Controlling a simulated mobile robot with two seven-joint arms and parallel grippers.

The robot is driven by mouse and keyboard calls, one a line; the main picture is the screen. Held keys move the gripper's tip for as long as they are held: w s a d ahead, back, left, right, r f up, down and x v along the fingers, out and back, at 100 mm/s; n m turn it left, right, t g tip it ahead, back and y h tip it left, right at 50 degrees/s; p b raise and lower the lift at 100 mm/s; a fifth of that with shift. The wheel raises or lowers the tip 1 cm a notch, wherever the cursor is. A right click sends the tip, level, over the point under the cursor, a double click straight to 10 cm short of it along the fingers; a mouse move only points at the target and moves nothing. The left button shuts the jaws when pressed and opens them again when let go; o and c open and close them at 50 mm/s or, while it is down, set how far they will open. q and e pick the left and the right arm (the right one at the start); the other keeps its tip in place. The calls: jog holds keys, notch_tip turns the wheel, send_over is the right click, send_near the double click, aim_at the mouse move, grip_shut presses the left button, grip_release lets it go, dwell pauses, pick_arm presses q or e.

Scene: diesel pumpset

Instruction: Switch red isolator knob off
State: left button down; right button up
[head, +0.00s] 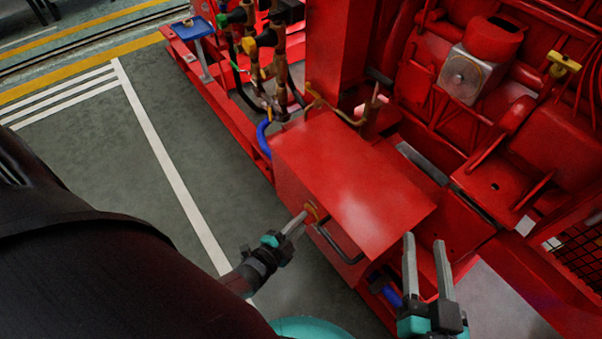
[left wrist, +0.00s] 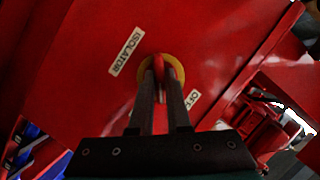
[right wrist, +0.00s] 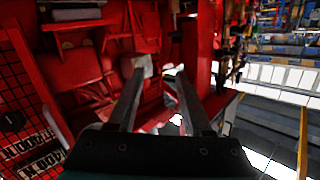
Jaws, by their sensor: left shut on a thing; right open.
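The red isolator knob (left wrist: 158,64) sits on a round yellow plate (left wrist: 176,68) on the front of a red box, between the labels "ISOLATOR" (left wrist: 125,51) and "OFF" (left wrist: 192,98). The box (head: 345,175) shows in the head view, with the yellow plate (head: 312,211) on its front face. My left gripper (head: 301,217) is at the plate, its fingers shut on the knob; they hide part of it in the left wrist view (left wrist: 160,78). My right gripper (head: 427,240) is open and empty, right of the box; its fingers also show in the right wrist view (right wrist: 156,75).
A dark handle (head: 338,245) sticks out of the box front, just right of the knob. Red engine parts (head: 490,100) stand behind. Hoses and valves (head: 265,60) rise at the back left. Grey floor (head: 130,150) with white lines lies open to the left.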

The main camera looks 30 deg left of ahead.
pick_arm(q)
jog(key=n+g+h, duration=0.1)
jog(key=n, duration=0.2)
jog(key=n+g+h+p, duration=0.1)
jog(key=n+h, duration=0.1)
jog(key=n, duration=0.1)
jog(key=shift+a+g, duration=0.2)
jog(key=shift+g, duration=0.1)
pick_arm(e)
jog(key=shift+w+d+f+n+g+h, duration=0.15)
jog(key=shift+w+d+f+g+h, duration=0.1)
jog(key=shift+d+f+g, duration=0.25)
jog(key=shift+w+d+f+n+g+h, duration=0.15)
jog(key=shift+d+f+g+h, duration=0.1)
jog(key=shift+g, duration=0.35)
pick_arm(q)
jog(key=shift+r+n+h, duration=0.1)
jog(key=shift+n+h, duration=0.2)
pick_arm(e)
jog(key=shift+a, duration=0.1)
jog(key=shift+s+f, duration=0.1)
pick_arm(q)
jog(key=c, duration=0.9)
grip_release()
